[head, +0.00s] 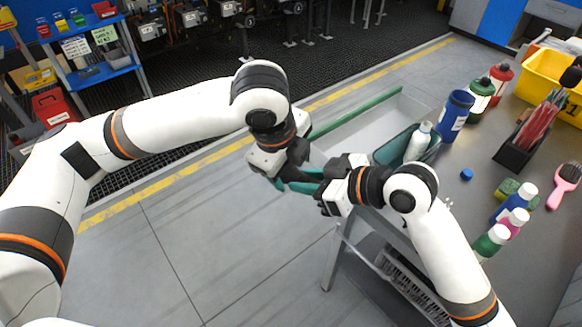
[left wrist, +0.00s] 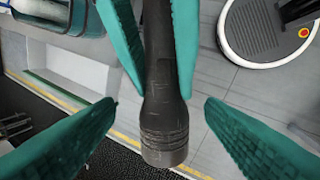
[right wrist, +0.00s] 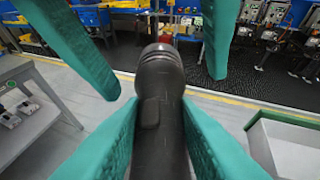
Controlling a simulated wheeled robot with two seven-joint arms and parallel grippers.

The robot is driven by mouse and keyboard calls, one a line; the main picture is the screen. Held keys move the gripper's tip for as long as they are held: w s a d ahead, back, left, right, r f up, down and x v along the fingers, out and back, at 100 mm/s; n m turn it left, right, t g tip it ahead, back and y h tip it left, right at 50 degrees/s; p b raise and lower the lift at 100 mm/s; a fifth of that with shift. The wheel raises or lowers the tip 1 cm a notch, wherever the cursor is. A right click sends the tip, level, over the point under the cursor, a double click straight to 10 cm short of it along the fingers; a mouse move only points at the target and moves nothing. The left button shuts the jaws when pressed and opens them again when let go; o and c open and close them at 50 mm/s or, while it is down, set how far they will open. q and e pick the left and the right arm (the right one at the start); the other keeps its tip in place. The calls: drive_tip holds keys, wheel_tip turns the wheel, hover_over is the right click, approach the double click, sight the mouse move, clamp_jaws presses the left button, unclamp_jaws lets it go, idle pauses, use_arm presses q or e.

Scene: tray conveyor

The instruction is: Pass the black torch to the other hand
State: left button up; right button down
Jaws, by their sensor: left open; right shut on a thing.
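The black torch (left wrist: 164,95) is held in the air between my two grippers. My right gripper (head: 312,187) is shut on its barrel, with green fingers pressed to both sides; the torch also shows in the right wrist view (right wrist: 160,105). My left gripper (head: 280,182) is open. Its green fingers stand on either side of the torch's head end, with gaps between them and the torch in both wrist views. In the head view the grippers largely hide the torch.
To the right, a grey table (head: 478,140) holds a dark green bin (head: 391,150) with a white bottle (head: 418,142), a blue cup (head: 456,115), several bottles, a pink brush (head: 565,184) and a yellow crate (head: 550,72). Open floor lies below the grippers.

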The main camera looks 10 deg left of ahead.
drive_tip(key=shift+r, duration=0.1)
drive_tip(key=shift+d+r+n, duration=0.2)
drive_tip(key=shift+d+n, duration=0.1)
drive_tip(key=shift+d, duration=0.05)
use_arm(q)
drive_tip(key=s+a+r+n+t+h, duration=0.1)
drive_tip(key=s+a+r+n+h, duration=0.15)
drive_tip(key=r+h, duration=0.2)
drive_tip(key=s+a+r+n+h, duration=0.1)
drive_tip(key=s+r+n+h, duration=0.2)
drive_tip(key=r, duration=0.3)
drive_tip(key=x, duration=1.2)
drive_tip(key=shift+s, duration=0.2)
use_arm(e)
drive_tip(key=d+r+n+g, duration=0.4)
drive_tip(key=d+n+g, duration=0.2)
drive_tip(key=d+g, duration=0.1)
drive_tip(key=shift+d+r, duration=0.15)
drive_tip(key=shift+r, duration=0.1)
